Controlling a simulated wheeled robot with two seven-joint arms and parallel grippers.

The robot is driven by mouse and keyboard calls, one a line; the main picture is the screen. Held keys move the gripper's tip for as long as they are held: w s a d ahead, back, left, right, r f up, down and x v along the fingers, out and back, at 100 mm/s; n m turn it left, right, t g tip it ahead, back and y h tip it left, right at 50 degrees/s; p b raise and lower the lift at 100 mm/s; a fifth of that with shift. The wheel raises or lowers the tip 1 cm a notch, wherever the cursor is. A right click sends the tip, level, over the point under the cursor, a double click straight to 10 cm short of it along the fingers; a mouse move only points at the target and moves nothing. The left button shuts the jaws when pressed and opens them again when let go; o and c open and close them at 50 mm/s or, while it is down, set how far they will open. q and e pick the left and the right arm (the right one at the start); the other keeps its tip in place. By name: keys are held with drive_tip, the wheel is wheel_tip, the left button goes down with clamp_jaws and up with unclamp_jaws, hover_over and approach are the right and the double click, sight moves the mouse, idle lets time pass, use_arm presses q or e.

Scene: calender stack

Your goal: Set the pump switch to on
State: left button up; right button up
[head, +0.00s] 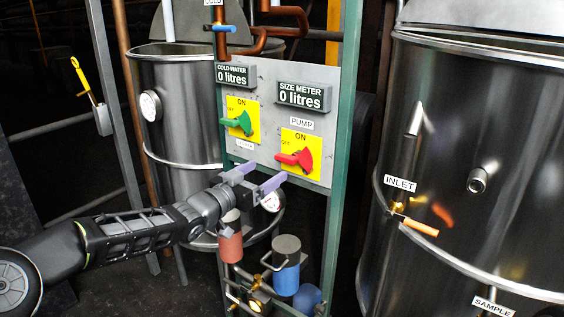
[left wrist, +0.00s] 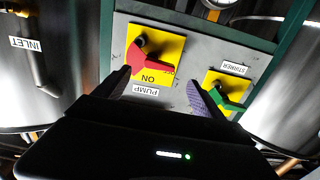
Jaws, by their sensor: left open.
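The red pump switch (head: 295,158) sits on a yellow plate marked ON at the top and OFF at the left, below the PUMP label (head: 301,123). Its handle points left, toward OFF. My left gripper (head: 261,178) is open and empty, in front of the panel, just below and left of the red switch. In the left wrist view, which is upside down, the red switch (left wrist: 150,67) shows beyond and between the two spread fingers (left wrist: 160,92). I see no contact with the handle. My right gripper is not in view.
The green stirrer switch (head: 240,122) is up and left of the pump switch on the same grey panel (head: 268,95). A green post (head: 346,120) edges the panel. Steel tanks stand left (head: 185,95) and right (head: 470,120). Pipes and a blue canister (head: 286,275) are below.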

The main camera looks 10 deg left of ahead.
sight(283, 160)
use_arm(q)
drive_tip(key=p+x, duration=0.1)
drive_tip(key=x, duration=0.6)
drive_tip(key=shift+w+d, duration=0.1)
drive_tip(key=shift+w, duration=0.2)
drive_tip(key=c, duration=1.4)
drive_tip(key=shift+o, duration=0.2)
